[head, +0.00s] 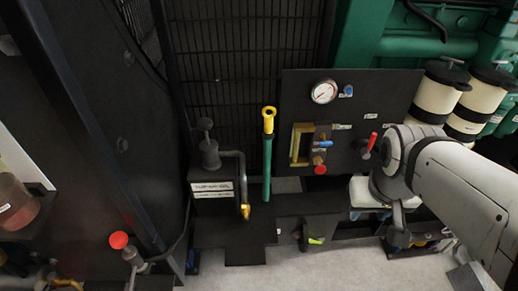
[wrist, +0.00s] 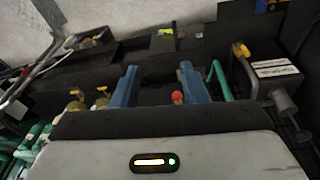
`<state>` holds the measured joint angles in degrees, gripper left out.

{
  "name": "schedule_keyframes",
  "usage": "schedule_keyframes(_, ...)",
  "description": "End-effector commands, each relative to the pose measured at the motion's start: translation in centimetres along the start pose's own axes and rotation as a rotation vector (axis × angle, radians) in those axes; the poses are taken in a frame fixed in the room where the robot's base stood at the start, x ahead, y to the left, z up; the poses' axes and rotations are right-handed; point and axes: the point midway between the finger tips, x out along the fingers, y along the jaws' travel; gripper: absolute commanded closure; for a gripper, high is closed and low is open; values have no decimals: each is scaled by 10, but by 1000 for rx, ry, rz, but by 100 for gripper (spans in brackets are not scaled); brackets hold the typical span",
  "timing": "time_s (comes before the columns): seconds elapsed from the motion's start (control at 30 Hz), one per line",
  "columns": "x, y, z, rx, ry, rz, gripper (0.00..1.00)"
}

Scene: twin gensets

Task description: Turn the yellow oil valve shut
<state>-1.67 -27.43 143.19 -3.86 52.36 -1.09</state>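Two small valves with yellow handles, a left one (wrist: 76,93) and a right one (wrist: 102,91), show at the left in the wrist view, on brass-coloured bodies. I cannot tell which is the oil valve, as no label is readable. In the head view only small yellow bits (head: 419,243) show low at the right, partly behind my arm. My gripper (wrist: 158,72) has two blue fingers wide apart with nothing held. The fingers are not clear in the head view.
A dark panel (head: 372,97) carries a gauge (head: 324,91), a red-handled lever (head: 370,143) and a red knob (head: 320,169). A yellow-topped green dipstick or hose (head: 268,125) stands beside a hand pump (head: 209,150). Cream filters (head: 438,93) are at the right. Pale floor (head: 300,266) is partly clear.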

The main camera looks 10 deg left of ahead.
Motion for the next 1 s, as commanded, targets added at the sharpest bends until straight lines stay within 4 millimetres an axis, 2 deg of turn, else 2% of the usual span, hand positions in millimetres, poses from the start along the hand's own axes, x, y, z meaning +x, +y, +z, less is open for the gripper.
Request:
schedule_keyframes(0.03,26,0,6,-61,-29,30,60)
schedule_keyframes(0.27,121,5,13,-561,-181,277,60)
schedule_keyframes(0.43,180,0,-4,-965,-266,504,60)
schedule_keyframes(0.57,220,-17,-26,-1265,-304,696,60)
schedule_keyframes(0.67,249,-41,-46,-1488,-314,858,60)
schedule_keyframes(0.77,276,-76,-64,-1702,-306,1034,60)
schedule_keyframes(0.87,304,-121,-79,-1902,-277,1224,60)
schedule_keyframes(1.0,336,-195,-86,-2138,-199,1498,60)
